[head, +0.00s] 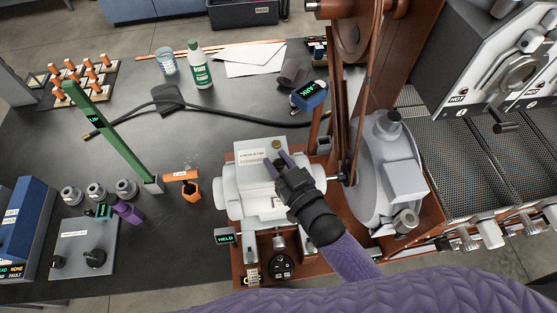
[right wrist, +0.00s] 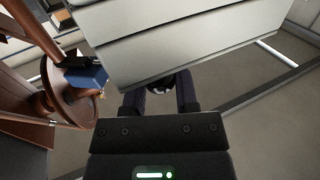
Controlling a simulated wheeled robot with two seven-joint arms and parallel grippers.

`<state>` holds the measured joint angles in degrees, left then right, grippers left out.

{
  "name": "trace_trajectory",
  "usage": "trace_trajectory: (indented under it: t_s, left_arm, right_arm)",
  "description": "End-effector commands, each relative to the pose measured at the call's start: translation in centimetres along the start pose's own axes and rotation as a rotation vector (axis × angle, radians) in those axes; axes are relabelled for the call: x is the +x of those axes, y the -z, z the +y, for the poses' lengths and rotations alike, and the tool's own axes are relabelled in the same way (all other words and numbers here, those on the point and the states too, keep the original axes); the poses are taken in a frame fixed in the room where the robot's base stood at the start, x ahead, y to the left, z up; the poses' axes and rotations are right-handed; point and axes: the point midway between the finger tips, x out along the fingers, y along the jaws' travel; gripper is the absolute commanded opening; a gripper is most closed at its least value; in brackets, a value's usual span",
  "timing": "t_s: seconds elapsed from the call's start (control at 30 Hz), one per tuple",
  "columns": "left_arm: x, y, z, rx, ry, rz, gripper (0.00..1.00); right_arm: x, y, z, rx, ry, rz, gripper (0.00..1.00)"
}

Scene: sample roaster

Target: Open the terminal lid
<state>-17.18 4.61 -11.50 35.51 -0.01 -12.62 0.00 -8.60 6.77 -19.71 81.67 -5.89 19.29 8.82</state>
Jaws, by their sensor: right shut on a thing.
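The pale terminal lid (head: 253,173) is on top of the light grey motor (head: 229,187) and bears a printed label. A small brass-coloured round part shows near its far edge. My right gripper (head: 279,159) reaches over the lid's right side with its purple fingers at that edge. In the right wrist view a large pale panel (right wrist: 190,35) fills the top, and the gripper's fingers (right wrist: 160,100) are shut on a dark part by its edge, probably the lid's. I cannot tell how far the lid is raised. My left gripper is not in view.
A brown frame with a belt and a grey round housing (head: 378,165) stands close on the right. A green post (head: 112,138) rises on the left. A black cable (head: 220,112) crosses the bench behind. A small HELD display (head: 225,236) sits at the motor's front left.

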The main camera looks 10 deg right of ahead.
Motion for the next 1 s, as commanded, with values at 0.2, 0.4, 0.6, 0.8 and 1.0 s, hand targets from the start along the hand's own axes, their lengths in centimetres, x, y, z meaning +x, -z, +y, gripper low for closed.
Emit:
trace_trajectory:
  t_s: [0.2, 0.4, 0.6, 0.8, 1.0]
  left_arm:
    - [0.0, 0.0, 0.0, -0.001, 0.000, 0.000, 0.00]
    - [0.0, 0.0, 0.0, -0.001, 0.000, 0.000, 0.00]
    - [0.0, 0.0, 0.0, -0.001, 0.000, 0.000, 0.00]
    - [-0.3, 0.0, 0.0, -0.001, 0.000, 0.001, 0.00]
    - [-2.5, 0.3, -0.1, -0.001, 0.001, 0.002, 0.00]
  right_arm:
    - [0.0, 0.0, 0.0, 0.000, 0.000, -0.001, 0.00]
    - [0.0, 0.0, 0.0, 0.000, 0.000, -0.001, 0.00]
    - [0.0, 0.0, 0.0, 0.000, 0.000, -0.001, 0.00]
    - [0.0, 0.1, 0.0, 0.002, 0.000, -0.007, 0.00]
    - [0.4, 1.2, 0.2, 0.025, 0.000, -0.066, 0.00]
